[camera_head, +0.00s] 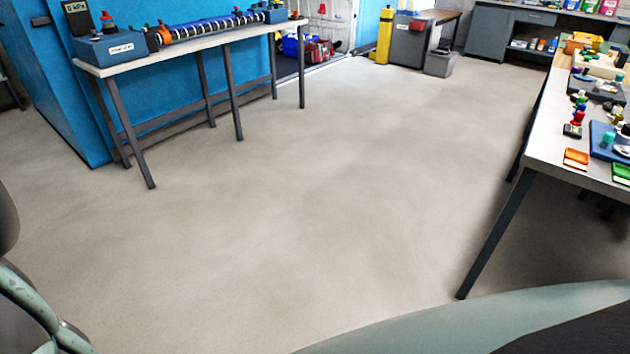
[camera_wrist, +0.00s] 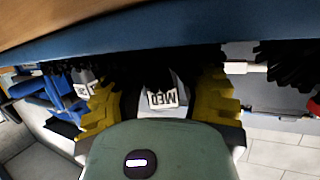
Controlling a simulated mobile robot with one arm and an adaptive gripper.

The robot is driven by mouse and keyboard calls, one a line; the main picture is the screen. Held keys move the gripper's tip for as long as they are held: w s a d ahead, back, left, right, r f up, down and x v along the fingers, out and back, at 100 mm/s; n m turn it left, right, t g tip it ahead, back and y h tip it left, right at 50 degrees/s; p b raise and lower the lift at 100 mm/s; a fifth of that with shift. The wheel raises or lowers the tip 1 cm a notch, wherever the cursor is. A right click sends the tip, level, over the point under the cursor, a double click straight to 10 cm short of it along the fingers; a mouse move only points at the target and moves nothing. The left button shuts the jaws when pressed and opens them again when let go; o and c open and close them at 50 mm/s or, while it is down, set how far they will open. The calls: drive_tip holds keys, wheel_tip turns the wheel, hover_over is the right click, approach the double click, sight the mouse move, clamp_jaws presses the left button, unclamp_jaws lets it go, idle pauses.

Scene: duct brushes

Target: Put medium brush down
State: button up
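In the wrist view, my gripper (camera_wrist: 158,85) has a yellow finger on each side of a grey piece with a white label (camera_wrist: 163,97) reading MED, upside down in the picture. Dark, bristle-like shapes lie around and behind this piece, partly hidden by the fingers. I cannot tell whether the label is on the medium brush or on a holder, nor whether the fingers press on it. Another dark bristled brush (camera_wrist: 285,65) is to the right, apart from my fingers. The head view does not show my gripper or the brush.
A blue edge (camera_wrist: 150,38) runs close above my gripper in the wrist view. Another white label (camera_wrist: 84,90) is at left beside blue parts. In the head view, a narrow table (camera_head: 190,47) stands at back left and a cluttered workbench (camera_head: 540,150) at right. The floor between is clear.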

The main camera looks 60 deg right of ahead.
drive_tip(key=shift+o, duration=0.9)
drive_tip(key=shift+r, duration=0.1)
drive_tip(key=shift+r, duration=0.1)
drive_tip(key=b+v, duration=0.2)
drive_tip(key=v, duration=1)
drive_tip(key=shift+w, duration=0.1)
